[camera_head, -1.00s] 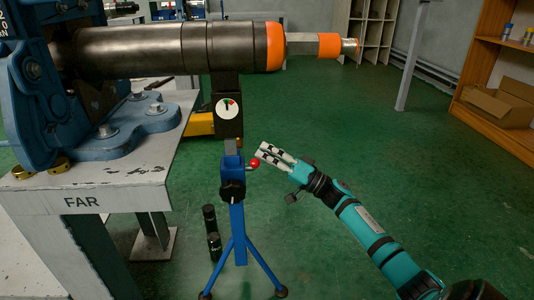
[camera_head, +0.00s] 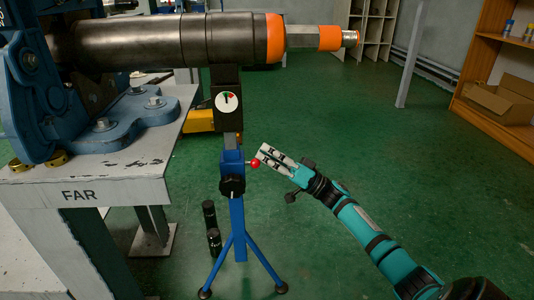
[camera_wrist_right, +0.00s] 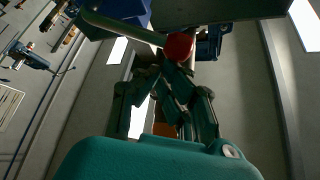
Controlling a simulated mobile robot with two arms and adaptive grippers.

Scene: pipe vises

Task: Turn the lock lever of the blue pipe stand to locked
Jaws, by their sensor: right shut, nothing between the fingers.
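The blue pipe stand (camera_head: 237,215) stands upright on a tripod base under the dark pipe (camera_head: 150,42). A small lever with a red ball knob (camera_head: 255,163) sticks out to the right of its upper part. A black knob (camera_head: 232,187) sits lower on the post. My right gripper (camera_head: 263,153) is shut and empty, with its fingertips just right of the red knob. In the right wrist view the red knob (camera_wrist_right: 179,46) and its pale rod appear close to the fingertips (camera_wrist_right: 168,66); whether they touch, I cannot tell. My left gripper is not in view.
A grey table (camera_head: 90,185) marked FAR carries a blue vise (camera_head: 120,125) on the left. A round dial (camera_head: 227,102) sits on the black block under the pipe.

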